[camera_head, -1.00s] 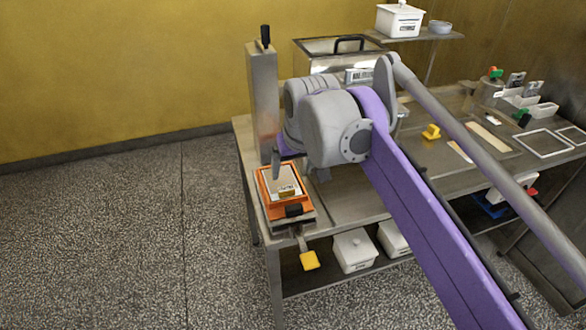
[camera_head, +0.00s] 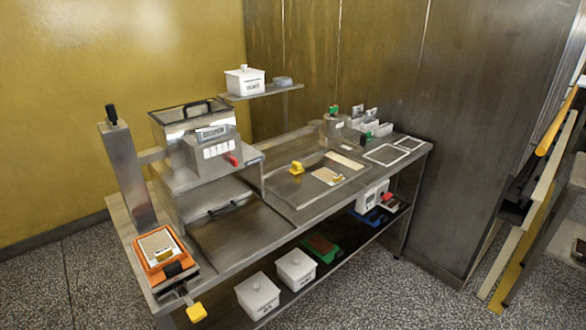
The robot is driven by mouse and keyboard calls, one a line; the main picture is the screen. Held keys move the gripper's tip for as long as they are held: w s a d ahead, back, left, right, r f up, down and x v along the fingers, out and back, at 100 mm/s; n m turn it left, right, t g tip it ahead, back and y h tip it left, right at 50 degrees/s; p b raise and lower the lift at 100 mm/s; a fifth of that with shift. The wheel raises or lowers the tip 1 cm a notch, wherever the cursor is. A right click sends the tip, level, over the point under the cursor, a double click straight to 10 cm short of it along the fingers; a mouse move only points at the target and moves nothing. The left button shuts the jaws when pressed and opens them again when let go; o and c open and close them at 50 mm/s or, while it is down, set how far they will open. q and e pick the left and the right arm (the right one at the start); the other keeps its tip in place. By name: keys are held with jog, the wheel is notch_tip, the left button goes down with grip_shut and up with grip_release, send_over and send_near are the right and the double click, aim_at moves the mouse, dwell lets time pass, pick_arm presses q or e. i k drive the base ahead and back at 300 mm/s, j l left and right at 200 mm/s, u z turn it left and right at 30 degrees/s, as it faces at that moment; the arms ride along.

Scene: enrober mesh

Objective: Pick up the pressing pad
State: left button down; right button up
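A small yellow block with a raised grip (camera_head: 296,168), which looks like the pressing pad, stands on the steel worktable (camera_head: 240,243), right of the machine. Nothing touches it from above and no gripper is near it. Neither of my grippers is in view, and no part of my arms shows. A flat beige panel (camera_head: 322,175) with a small yellowish patch lies just in front and to the right of the block.
The machine with a hopper (camera_head: 205,150) stands left of the block. An orange frame (camera_head: 150,262) sits at the table's left end by a steel post (camera_head: 128,175). White lidded boxes (camera_head: 257,296) are on the lower shelf. Flat white frames (camera_head: 387,155) lie at the right.

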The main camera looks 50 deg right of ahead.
aim_at(297, 168)
jog(key=i+z, duration=0.2)
jog(key=z, duration=0.2)
jog(key=i+z, duration=0.15)
jog(key=z, duration=0.25)
